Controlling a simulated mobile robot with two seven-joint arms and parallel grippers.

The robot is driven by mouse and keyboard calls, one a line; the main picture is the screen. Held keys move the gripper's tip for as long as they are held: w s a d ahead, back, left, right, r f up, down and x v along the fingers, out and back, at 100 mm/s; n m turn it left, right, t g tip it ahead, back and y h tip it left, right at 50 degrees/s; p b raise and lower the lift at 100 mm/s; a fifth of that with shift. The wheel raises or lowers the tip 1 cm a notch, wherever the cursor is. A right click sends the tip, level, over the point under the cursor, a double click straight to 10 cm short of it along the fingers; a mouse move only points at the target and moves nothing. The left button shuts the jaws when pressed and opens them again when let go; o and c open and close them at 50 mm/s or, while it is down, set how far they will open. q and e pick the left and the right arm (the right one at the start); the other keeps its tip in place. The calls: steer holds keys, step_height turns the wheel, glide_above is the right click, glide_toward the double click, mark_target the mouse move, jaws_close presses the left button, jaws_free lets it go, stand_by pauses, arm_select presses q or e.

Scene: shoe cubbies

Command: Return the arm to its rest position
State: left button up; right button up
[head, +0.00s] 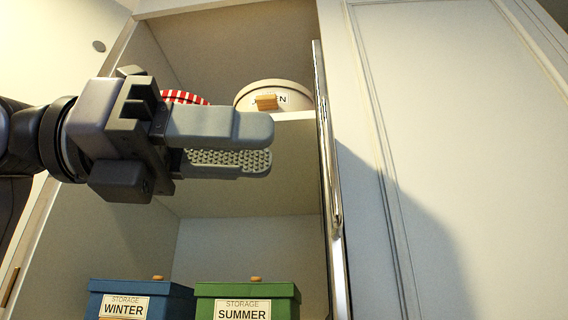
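My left gripper (268,147) reaches in from the left, in front of the open cabinet (240,190). Its two grey fingers point right, one above the other in the picture. The textured inner pad of the lower finger shows, and nothing is seen between the fingers, so it is open and empty. The gripper covers part of the cabinet's upper shelf and the space below it. My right gripper is not in view.
A cream round box (290,92) and a red-striped item (184,97), partly hidden, sit on the upper shelf. Below are a blue WINTER box (170,301) and a green SUMMER box (285,305). A white door (450,130) with a long metal handle (329,150) stands to the right.

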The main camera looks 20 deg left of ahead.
arm_select(q)
steer(key=shift+v, duration=1)
